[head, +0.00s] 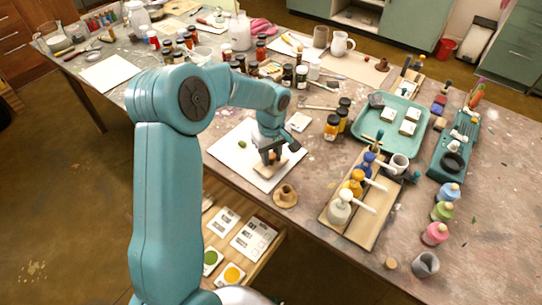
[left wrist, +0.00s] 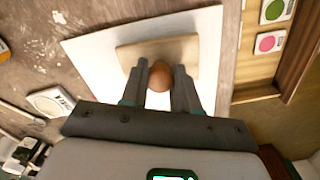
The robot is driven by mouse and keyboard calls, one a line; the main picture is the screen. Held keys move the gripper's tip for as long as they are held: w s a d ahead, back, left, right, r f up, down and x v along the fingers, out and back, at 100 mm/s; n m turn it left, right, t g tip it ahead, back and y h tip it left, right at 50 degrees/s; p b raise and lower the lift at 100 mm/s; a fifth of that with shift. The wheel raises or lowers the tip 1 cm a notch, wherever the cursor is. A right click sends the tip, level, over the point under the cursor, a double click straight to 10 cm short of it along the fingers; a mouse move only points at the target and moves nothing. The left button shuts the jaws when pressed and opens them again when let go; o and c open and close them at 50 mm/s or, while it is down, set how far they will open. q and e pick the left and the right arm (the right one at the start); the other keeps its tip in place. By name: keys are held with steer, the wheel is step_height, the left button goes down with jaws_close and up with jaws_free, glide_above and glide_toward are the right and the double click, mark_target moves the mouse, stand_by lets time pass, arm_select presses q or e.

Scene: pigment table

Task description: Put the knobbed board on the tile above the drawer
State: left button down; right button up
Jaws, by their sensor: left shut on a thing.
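The knobbed board, a pale wooden block (head: 284,165) with a round brown knob, is over the right part of a flat white square (head: 257,181), above the open drawer (head: 268,258). In the left wrist view the board (left wrist: 128,56) and its brown knob (left wrist: 160,76) lie between the fingers, over the white square (left wrist: 82,50). My left gripper (head: 271,155) points down and is shut on the knob. I cannot tell whether the board touches the white surface. My right gripper is not in view.
A small brown pot (head: 285,196) stands near the white square's front corner. A wooden tray of bottles (head: 375,225) and a teal tray (head: 370,143) stand to the right. Jars (head: 332,127) are behind. The open drawer holds cards (head: 253,238).

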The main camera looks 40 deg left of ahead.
mark_target(271, 155)
arm_select(q)
steer(key=shift+w+f, duration=0.1)
steer(key=shift+f, duration=0.25)
steer(key=shift+f, duration=0.15)
steer(key=c, duration=0.8)
jaws_free()
step_height(271, 155, up, 12)
steer(key=shift+r+p, duration=0.25)
steer(key=shift+p, duration=0.1)
